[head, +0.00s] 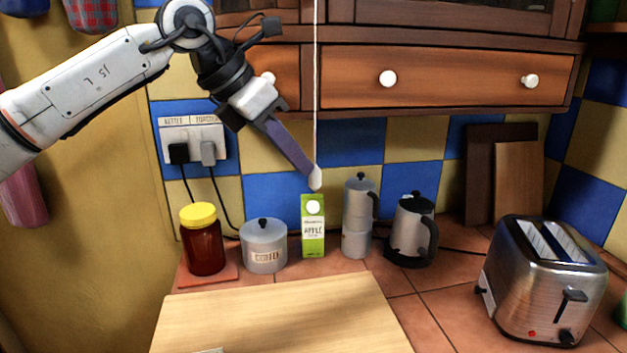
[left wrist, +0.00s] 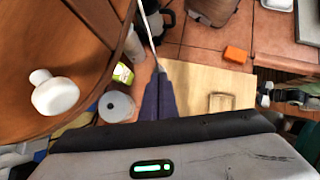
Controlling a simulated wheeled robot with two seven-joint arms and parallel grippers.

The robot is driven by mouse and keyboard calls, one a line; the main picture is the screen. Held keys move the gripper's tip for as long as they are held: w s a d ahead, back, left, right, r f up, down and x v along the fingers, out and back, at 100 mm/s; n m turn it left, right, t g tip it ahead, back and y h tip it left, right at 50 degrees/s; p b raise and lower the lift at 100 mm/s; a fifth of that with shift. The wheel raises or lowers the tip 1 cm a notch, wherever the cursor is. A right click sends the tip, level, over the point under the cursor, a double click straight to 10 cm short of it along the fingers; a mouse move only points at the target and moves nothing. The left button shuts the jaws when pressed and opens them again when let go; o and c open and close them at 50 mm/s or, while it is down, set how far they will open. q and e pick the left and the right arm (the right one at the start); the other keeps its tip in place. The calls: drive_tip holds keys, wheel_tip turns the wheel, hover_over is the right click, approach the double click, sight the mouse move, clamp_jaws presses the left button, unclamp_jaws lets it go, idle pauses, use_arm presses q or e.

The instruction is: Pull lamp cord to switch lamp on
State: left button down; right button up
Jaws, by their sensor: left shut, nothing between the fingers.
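The lamp cord (head: 315,80) is a thin white line hanging straight down in front of the cupboard, with a pale pull knob (head: 315,178) at its lower end. My left gripper (head: 309,170) reaches down from the upper left with its purple fingers shut, tips right at the knob. Nothing shows held between the fingers. In the left wrist view the cord (left wrist: 148,25) runs down to the shut fingertips (left wrist: 158,72). I cannot tell whether the tips touch the cord or only overlap it. The lamp itself is not in view.
A wooden cupboard drawer (head: 450,78) is close behind the arm.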

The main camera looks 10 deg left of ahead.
use_arm(q)
drive_tip(key=shift+w+d+f, duration=0.1)
drive_tip(key=shift+d, duration=0.15)
drive_tip(key=shift+f, duration=0.2)
drive_tip(key=shift+s+a+r+b, duration=0.2)
drive_tip(key=shift+s+a+r, duration=0.05)
drive_tip(key=shift+s+a, duration=0.25)
drive_tip(key=shift+s+a+r+b, duration=0.2)
drive_tip(key=shift+s+a, duration=0.2)
drive_tip(key=shift+a, duration=0.15)
drive_tip(key=v, duration=1)
drive_tip(key=shift+a, duration=0.15)
